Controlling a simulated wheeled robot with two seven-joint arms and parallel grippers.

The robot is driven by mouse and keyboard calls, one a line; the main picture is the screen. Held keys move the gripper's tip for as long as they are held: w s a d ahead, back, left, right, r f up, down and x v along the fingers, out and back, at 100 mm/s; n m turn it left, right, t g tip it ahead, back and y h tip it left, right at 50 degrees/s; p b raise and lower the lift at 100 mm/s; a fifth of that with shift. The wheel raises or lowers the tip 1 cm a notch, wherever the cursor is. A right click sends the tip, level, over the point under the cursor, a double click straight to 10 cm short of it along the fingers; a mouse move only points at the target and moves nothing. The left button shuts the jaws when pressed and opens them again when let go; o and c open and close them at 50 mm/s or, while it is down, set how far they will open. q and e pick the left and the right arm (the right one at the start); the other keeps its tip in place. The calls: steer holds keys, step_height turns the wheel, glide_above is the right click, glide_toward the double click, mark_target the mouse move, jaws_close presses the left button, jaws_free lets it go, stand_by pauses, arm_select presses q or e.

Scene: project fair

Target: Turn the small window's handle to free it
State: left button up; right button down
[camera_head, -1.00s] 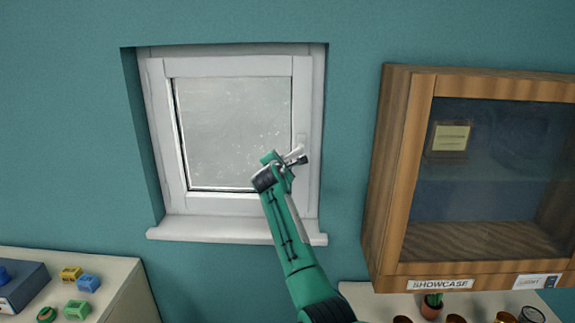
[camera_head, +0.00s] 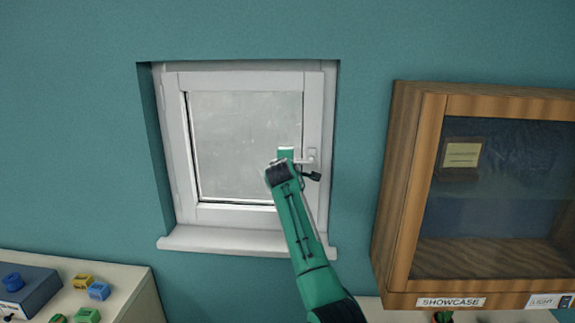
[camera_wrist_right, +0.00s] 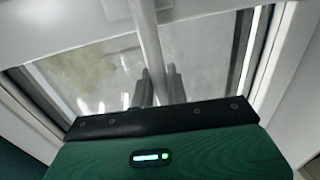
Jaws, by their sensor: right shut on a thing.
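The small white window (camera_head: 247,213) is set in a recess of the teal wall, its sash sitting in its frame. Its pale handle (camera_head: 312,156) is on the right side of the sash, with the lever pointing left, roughly level. My right gripper (camera_head: 297,160) is at the lever, in front of the window, and partly hides it. In the right wrist view, the handle's lever (camera_wrist_right: 147,40) runs down between the grey fingers of my right gripper (camera_wrist_right: 163,88), which are shut on it. My left gripper is not in view.
A wooden showcase (camera_head: 408,190) with a glass front hangs on the wall to the right. A white sill (camera_head: 235,240) juts out below the window. A pale table (camera_head: 135,300) with small coloured blocks and a blue box (camera_head: 35,288) stands at lower left.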

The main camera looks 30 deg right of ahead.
steer(key=shift+r, duration=0.1)
stand_by(0.4)
steer(key=c, duration=1.5)
jaws_free()
steer(key=shift+o, duration=0.2)
steer(key=b+v, duration=0.5)
steer(key=v, duration=0.8)
steer(key=shift+s, duration=0.4)
steer(key=shift+a, duration=0.1)
